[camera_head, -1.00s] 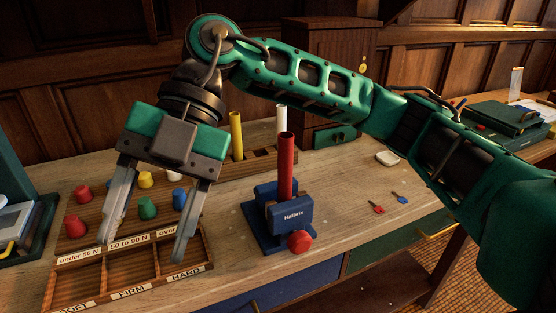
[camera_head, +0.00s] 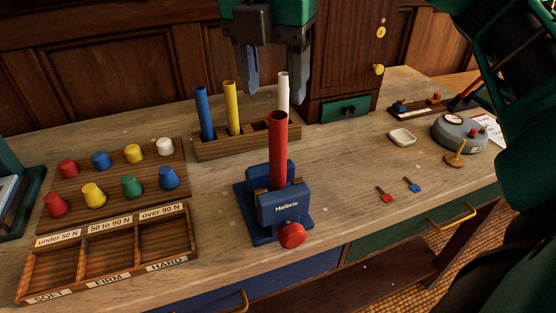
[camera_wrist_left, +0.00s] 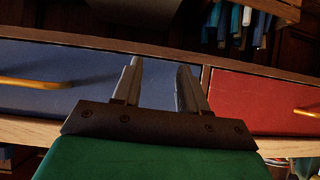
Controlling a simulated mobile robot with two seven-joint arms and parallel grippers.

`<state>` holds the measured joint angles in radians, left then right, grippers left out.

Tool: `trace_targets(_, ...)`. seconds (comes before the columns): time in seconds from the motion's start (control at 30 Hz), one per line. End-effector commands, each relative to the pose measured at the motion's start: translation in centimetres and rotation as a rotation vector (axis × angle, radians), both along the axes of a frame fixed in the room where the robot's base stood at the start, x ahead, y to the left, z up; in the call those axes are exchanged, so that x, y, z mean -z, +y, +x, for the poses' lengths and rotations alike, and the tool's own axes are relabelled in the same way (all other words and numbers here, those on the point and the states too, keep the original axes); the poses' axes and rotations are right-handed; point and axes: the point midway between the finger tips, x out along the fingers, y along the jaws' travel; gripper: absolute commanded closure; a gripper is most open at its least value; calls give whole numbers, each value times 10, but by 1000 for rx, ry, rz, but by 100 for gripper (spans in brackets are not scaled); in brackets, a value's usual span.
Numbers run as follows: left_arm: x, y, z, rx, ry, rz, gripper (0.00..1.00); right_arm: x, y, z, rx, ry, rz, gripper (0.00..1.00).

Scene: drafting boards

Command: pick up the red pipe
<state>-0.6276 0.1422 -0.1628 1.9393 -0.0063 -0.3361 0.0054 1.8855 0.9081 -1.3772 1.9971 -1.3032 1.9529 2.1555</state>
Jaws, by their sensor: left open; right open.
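The red pipe (camera_head: 278,148) stands upright in the blue vise (camera_head: 284,207), which has a red knob (camera_head: 292,235) at its front. My right gripper (camera_head: 275,90) is open and empty, pointing down above and behind the pipe's top in the head view; its fingers are apart from the pipe, in front of the rack area. My left gripper (camera_wrist_left: 158,85) is open and empty in the left wrist view, facing a blue drawer (camera_wrist_left: 70,80) and a red drawer (camera_wrist_left: 262,102). It is not in the head view.
A wooden rack (camera_head: 220,143) behind the vise holds a blue pipe (camera_head: 204,112), a yellow pipe (camera_head: 232,108) and a white pipe (camera_head: 283,92). A peg board (camera_head: 120,160) and a sorting tray (camera_head: 110,252) lie left. Small keys (camera_head: 385,195) lie right of the vise.

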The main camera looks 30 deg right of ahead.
Motion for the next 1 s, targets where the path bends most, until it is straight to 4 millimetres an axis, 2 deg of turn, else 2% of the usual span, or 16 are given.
trace_targets(0.1, 0, 0, 1, -1, -1, 0, 57, 19, -2, 1, -1, 2, 1, 41)
trace_targets(0.37, -2, 0, 2, 0, -5, 0, 57, 40, -4, 1, -2, 2, 1, 41)
trace_targets(0.63, -5, 0, 3, 0, -7, 0, 57, 77, -8, 0, -1, 1, 4, 41)
trace_targets(0.93, -5, 0, 3, 0, -7, 0, 57, 83, -9, 1, -1, 0, 4, 41)
trace_targets(1.0, -5, 0, 3, 0, -7, 0, 57, 83, -9, 1, -1, 0, 4, 46)
